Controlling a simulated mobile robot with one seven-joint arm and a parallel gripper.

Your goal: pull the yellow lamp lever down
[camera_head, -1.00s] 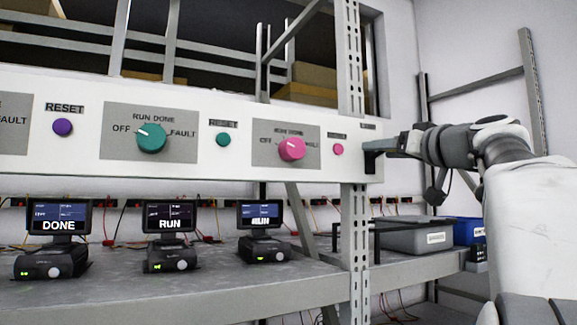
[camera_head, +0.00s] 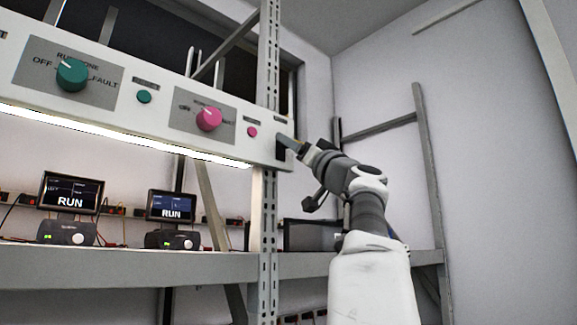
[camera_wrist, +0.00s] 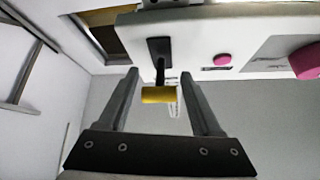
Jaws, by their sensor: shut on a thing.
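The yellow lamp lever (camera_wrist: 157,95) shows in the wrist view as a yellow crossbar on a dark stem. The stem comes out of a black slot plate (camera_wrist: 159,50) at the end of the white panel (camera_head: 150,112). My gripper (camera_head: 294,146) is at the panel's right end in the head view. Its two fingers stand at either end of the yellow bar, shut on it. In the head view the lever is mostly hidden by the fingers. A bright lamp strip (camera_head: 122,134) glows along the panel's lower edge.
A pink button (camera_head: 252,132), a pink knob (camera_head: 209,119) and a green knob (camera_head: 72,75) are left of the lever on the panel. Two monitors (camera_head: 70,192) (camera_head: 171,206) reading RUN stand on the shelf below. A perforated rack post (camera_head: 268,225) is close to my gripper.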

